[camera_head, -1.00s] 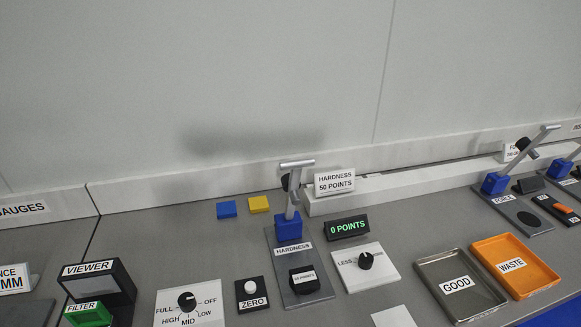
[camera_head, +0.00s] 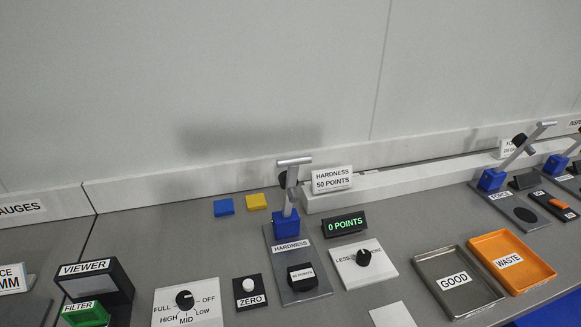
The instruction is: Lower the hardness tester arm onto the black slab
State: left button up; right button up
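The hardness tester arm (camera_head: 289,183) is raised, a grey lever with a crossbar handle at its top and a dark round part behind it. It rises from a blue block (camera_head: 286,224) on a grey base plate labelled HARDNESS (camera_head: 292,262). A black slab (camera_head: 302,278) marked 50 POINTS lies on the front part of that plate, below and apart from the arm. The display (camera_head: 345,224) beside it reads 0 POINTS. Neither of my grippers shows in the head view.
A LESS dial (camera_head: 363,258) is right of the tester; a ZERO button (camera_head: 249,287) and a FULL/OFF dial (camera_head: 185,300) are left. Blue (camera_head: 224,207) and yellow (camera_head: 256,201) blocks lie behind. GOOD (camera_head: 435,275) and WASTE (camera_head: 540,262) trays stand right, near the force tester (camera_head: 491,180).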

aim_at(288, 179)
jog(key=k+j, duration=0.1)
jog(key=k, duration=0.55)
jog(key=k+j+z, duration=0.1)
jog(key=k, duration=0.5)
jog(key=i+j, duration=0.3)
jog(key=i, duration=0.15)
